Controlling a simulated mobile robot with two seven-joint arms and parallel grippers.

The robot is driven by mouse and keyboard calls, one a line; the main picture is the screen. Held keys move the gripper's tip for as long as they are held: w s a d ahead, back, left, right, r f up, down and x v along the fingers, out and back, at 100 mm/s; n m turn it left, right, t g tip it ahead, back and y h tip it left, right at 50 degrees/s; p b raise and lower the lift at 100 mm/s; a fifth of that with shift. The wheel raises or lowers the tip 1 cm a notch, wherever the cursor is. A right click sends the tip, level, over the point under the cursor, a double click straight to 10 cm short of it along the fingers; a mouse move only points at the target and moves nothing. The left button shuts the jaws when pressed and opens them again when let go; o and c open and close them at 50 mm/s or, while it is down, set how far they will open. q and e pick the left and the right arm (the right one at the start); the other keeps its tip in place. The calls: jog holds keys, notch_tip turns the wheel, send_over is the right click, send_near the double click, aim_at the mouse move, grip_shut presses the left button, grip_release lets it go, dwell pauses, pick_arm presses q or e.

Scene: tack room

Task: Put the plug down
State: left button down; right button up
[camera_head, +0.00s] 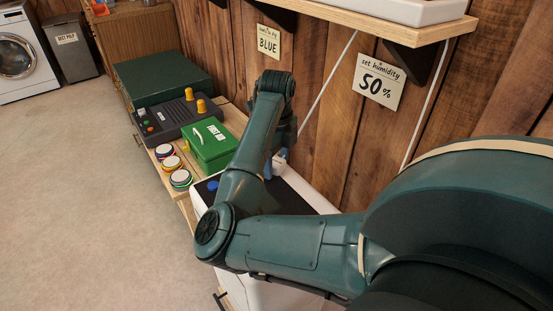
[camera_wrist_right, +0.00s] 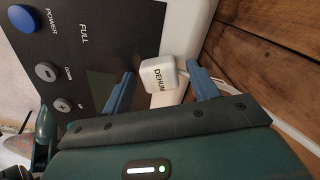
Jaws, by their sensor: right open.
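The white plug (camera_wrist_right: 158,73), labelled DEHUM, sits between the two blue fingers of my right gripper (camera_wrist_right: 160,88), with a visible gap at each finger. The gripper is open around it. The plug appears to rest on the top of the white dehumidifier (camera_wrist_right: 190,28), beside its black panel (camera_wrist_right: 105,35); exact contact underneath is hidden. In the head view, a bit of the plug (camera_head: 280,159) shows by my right gripper (camera_head: 272,169), partly hidden by my arm. My left gripper is not in view.
A bench along the wall holds a green first aid box (camera_head: 209,145), a dark control box (camera_head: 175,120) and several round coloured buttons (camera_head: 172,162). A shelf (camera_head: 370,20) juts out above. A white cable (camera_head: 327,82) hangs on the plank wall. The floor at left is clear.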

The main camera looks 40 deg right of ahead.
aim_at(276, 161)
jog(key=shift+r, duration=0.25)
notch_tip(276, 161, up, 6)
jog(key=shift+r+p, duration=0.1)
jog(key=shift+p, duration=0.85)
pick_arm(q)
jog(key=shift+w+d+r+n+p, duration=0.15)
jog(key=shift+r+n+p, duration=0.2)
jog(key=shift+p, duration=0.35)
pick_arm(e)
notch_tip(276, 161, up, 7)
jog(key=shift+f, duration=0.2)
